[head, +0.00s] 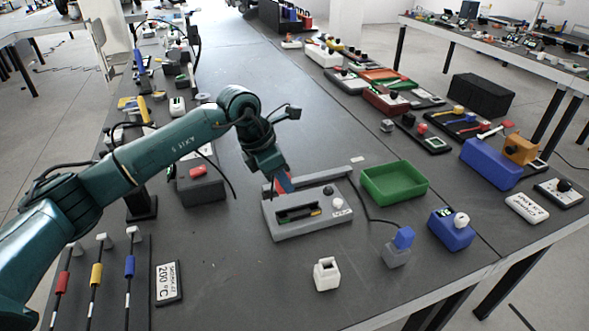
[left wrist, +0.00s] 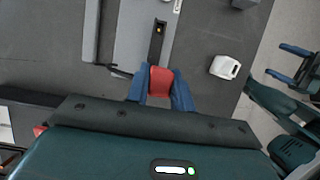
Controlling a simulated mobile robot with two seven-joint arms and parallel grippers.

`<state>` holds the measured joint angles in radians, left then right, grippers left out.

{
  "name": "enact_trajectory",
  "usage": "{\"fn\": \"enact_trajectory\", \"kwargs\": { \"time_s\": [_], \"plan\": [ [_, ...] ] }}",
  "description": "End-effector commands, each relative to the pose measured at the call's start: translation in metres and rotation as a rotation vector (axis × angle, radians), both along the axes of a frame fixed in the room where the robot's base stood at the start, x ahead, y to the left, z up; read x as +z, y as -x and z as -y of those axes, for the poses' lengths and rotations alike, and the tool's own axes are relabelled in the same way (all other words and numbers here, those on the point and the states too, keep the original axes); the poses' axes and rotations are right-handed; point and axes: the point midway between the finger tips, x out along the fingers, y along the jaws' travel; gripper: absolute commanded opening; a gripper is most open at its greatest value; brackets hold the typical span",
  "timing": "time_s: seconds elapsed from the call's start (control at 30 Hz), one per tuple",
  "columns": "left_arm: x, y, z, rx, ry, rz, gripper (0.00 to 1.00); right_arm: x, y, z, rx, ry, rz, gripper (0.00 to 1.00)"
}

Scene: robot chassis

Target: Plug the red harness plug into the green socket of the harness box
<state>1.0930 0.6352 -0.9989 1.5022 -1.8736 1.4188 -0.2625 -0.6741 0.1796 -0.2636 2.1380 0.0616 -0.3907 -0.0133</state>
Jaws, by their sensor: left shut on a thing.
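My left gripper (head: 286,184) is at the back left part of a grey box (head: 330,219) with a dark slot, in the head view. Its blue fingers are shut on a red piece, which looks like the red plug (left wrist: 160,81), in the left wrist view. The slot (left wrist: 157,42) shows just beyond the fingers there, with a yellow spot inside. I cannot clearly make out a green socket, or whether the plug touches the box. My right gripper (left wrist: 303,68) shows at the right edge of the left wrist view, its blue fingers apart and empty.
A green tray (head: 394,183) stands right of the box. A white block (head: 327,274), a grey block with a blue top (head: 397,252) and a blue box (head: 451,232) stand nearby. Cables with red, yellow and blue sleeves (head: 97,273) lie front left. The table's front middle is mostly clear.

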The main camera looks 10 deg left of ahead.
Motion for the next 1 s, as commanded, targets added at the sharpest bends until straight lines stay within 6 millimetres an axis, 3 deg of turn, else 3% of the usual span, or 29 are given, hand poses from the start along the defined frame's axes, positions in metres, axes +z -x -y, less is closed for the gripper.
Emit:
{"fn": "enact_trajectory", "kwargs": {
  "time_s": [0.47,1.0],
  "plan": [
    [-0.001,0.001,0.0,-0.001,0.0,0.002,0.01,-0.003,0.0,0.0,-0.002,-0.006,0.0,0.67],
    [-0.047,0.001,0.0,0.0,-0.001,0.0,0.01,-0.025,-0.003,-0.003,-0.02,-0.069,0.005,0.67]
  ]
}}
